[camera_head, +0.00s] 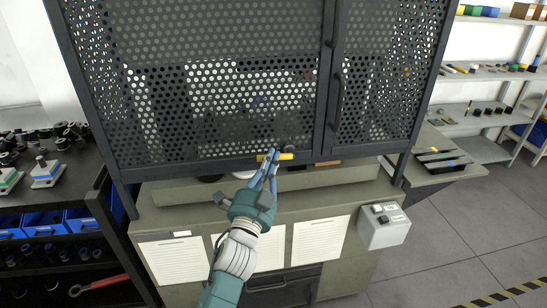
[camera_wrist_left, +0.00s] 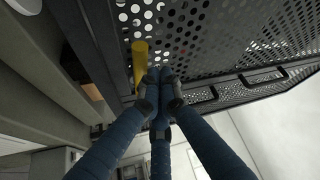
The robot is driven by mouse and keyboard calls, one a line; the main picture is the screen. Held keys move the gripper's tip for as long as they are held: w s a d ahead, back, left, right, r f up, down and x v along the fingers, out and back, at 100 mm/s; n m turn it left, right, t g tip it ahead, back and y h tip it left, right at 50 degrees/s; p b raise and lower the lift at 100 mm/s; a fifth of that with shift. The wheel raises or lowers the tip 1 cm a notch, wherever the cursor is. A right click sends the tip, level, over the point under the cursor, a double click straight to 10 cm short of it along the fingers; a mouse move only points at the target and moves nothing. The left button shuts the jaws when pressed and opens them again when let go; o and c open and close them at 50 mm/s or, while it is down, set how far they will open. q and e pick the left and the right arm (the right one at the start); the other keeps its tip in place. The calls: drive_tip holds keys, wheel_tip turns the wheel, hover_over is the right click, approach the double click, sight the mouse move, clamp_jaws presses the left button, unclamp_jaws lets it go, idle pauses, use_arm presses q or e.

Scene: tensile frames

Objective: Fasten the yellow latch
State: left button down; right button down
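The yellow latch (camera_head: 286,156) is a short bar at the lower edge of the dark perforated doors, near where they meet. It lies roughly level. My left gripper (camera_head: 270,158) is at the latch, its blue fingers crossing in front of it, with yellow showing on both sides. In the left wrist view the fingertips (camera_wrist_left: 160,74) are drawn together, and the latch (camera_wrist_left: 140,62) runs just left of them, beside rather than visibly between them. Whether they touch it cannot be told. My right gripper is not in view.
The perforated doors (camera_head: 220,90) are closed, with a dark vertical handle (camera_head: 338,99) on the right one. Below is a grey-green machine base with paper sheets and a control box (camera_head: 383,225). A dark bench stands left, shelves (camera_head: 485,75) right; floor is clear at lower right.

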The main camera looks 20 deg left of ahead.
use_arm(q)
drive_tip(key=shift+f, duration=0.4)
idle(0.3)
